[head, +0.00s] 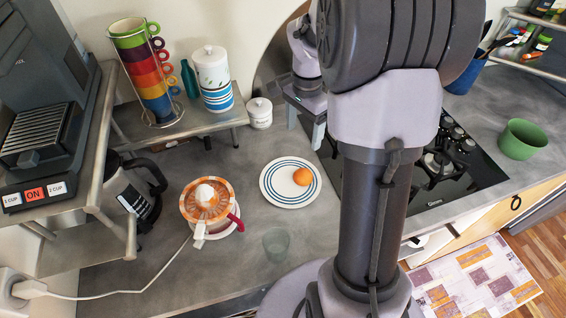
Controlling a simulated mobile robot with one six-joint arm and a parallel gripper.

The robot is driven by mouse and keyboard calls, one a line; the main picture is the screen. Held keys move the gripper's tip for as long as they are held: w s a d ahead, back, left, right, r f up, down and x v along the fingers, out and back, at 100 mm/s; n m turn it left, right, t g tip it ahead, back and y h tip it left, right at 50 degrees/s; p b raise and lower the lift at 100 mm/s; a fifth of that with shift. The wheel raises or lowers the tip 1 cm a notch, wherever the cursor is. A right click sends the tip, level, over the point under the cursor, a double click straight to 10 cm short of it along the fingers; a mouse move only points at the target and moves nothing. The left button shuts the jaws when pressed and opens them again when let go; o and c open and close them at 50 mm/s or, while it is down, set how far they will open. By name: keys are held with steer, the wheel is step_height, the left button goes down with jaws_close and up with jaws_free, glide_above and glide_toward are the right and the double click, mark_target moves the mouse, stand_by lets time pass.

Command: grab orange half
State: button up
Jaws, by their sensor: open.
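The orange half (303,176) is a small orange dome on a white plate with blue rings (271,190), right of the plate's middle. The plate lies on the grey counter in the middle of the head view. My gripper (305,130) is behind the plate, beyond the orange half and apart from it. Its two pale fingers point down and are spread, with nothing seen between them. My arm hides part of the counter to the right of the plate.
An orange-and-white juicer (207,205) stands left of the plate, and a clear glass (276,244) stands in front. A small white jar (259,113) is behind the plate. A black hob (455,175) and green bowl (522,139) are at right.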

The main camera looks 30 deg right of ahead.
mark_target(303, 172)
steer(key=f+b, duration=0.2)
steer(key=f, duration=0.3)
steer(key=f+b, duration=0.2)
steer(key=f, duration=0.4)
steer(key=s+f+b, duration=0.1)
steer(key=f+b, duration=0.1)
steer(key=f, duration=0.4)
steer(key=shift+d, duration=0.3)
steer(key=shift+c, duration=1.2)
steer(key=c, duration=1.2)
